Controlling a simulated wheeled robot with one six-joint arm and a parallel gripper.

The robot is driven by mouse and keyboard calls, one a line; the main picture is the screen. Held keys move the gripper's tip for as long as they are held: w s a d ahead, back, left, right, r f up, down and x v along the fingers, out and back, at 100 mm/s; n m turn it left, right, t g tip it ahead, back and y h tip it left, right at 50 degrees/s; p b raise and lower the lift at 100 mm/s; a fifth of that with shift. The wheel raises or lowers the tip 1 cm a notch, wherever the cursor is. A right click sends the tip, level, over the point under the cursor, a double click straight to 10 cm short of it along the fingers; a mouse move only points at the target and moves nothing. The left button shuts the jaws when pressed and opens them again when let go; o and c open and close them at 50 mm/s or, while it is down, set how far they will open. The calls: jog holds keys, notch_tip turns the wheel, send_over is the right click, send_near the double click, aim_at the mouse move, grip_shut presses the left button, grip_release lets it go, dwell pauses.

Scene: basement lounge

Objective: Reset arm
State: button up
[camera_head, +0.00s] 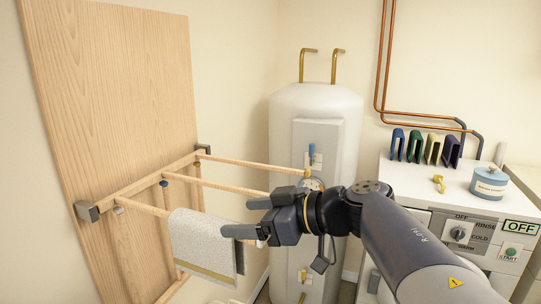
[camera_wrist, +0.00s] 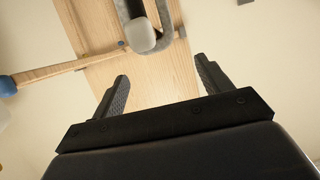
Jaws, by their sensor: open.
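My gripper (camera_head: 243,217) is extended to the left, in front of the wooden drying rack. Its two dark fingers are apart, with nothing between them in the wrist view (camera_wrist: 162,78). A light grey towel (camera_head: 200,245) with a tan stripe hangs over the rack's front rail, just left of the fingers. The lower finger overlaps the towel's right edge in the head view; I cannot tell whether they touch. My arm reaches in from the lower right, bent at the wrist.
The rack's rails (camera_head: 250,164) stick out from a tall wooden panel (camera_head: 115,90). A white water tank (camera_head: 290,115) stands behind my gripper. At right, a washer (camera_head: 425,200) carries coloured clips (camera_head: 432,148), a yellow item (camera_head: 438,182) and a blue tub (camera_head: 489,184). Copper pipes (camera_head: 381,60) run above.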

aim_at(215, 221)
jog(key=x, duration=0.7)
jog(key=shift+a+f, duration=0.15)
jog(key=shift+a, duration=0.1)
jog(key=shift+w+a+r, duration=0.1)
jog(key=shift+a+r, duration=0.05)
jog(key=shift+r, duration=0.45)
jog(key=s+d+p, duration=0.3)
jog(key=d, duration=0.5)
jog(key=s+d+p, duration=0.3)
jog(key=d, duration=0.5)
jog(key=shift+s+r+p, duration=0.15)
jog(key=shift+s+p, duration=0.2)
